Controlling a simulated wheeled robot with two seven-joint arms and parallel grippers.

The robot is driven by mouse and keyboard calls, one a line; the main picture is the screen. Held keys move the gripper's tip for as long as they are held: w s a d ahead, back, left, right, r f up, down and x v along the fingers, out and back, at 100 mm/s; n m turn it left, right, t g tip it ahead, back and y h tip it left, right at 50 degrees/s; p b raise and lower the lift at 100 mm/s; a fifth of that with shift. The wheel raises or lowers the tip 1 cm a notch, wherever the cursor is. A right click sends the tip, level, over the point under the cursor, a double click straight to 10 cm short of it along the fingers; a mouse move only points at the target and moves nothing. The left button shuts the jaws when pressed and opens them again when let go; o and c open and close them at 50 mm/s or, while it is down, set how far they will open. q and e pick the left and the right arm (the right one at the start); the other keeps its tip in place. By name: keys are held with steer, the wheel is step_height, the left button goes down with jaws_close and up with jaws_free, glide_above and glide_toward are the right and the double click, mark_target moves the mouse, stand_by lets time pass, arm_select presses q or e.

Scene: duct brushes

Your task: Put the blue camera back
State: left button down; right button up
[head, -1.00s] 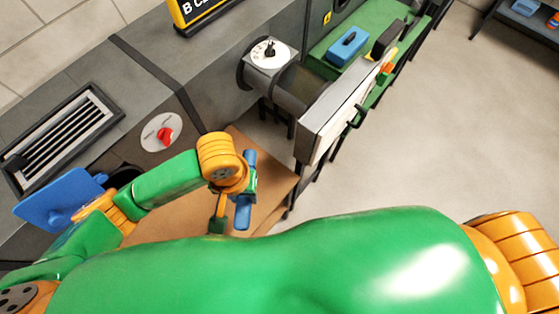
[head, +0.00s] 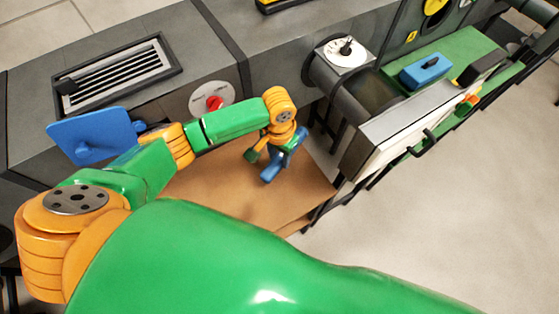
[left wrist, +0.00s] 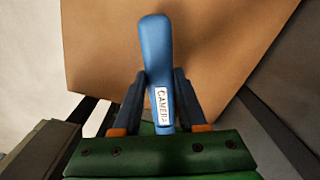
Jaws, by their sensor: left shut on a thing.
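The blue camera (left wrist: 157,50) is a long blue piece with a white label reading CAMERA, in the left wrist view. It stands between the two dark fingers of my left gripper (left wrist: 158,110), which is shut on it. In the head view the gripper (head: 274,152) holds the blue camera (head: 270,173) over the brown tabletop (head: 225,190). The gap between camera and tabletop cannot be judged. My right gripper is in neither view.
Behind are a grey duct with a vent grille (head: 118,75), a red knob (head: 213,103) and a white dial (head: 341,52). A blue panel (head: 88,135) is at the left. A white panel (head: 410,118) stands right, before a green bench with a blue box (head: 425,70). Open floor lies right.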

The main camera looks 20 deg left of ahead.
mark_target(279, 159)
arm_select(q)
steer(key=shift+f, duration=0.95)
steer(key=shift+s+f, duration=0.1)
steer(key=shift+c, duration=2.3)
jaws_free()
step_height(279, 159, up, 12)
steer(key=p, duration=0.1)
steer(key=shift+p, duration=0.35)
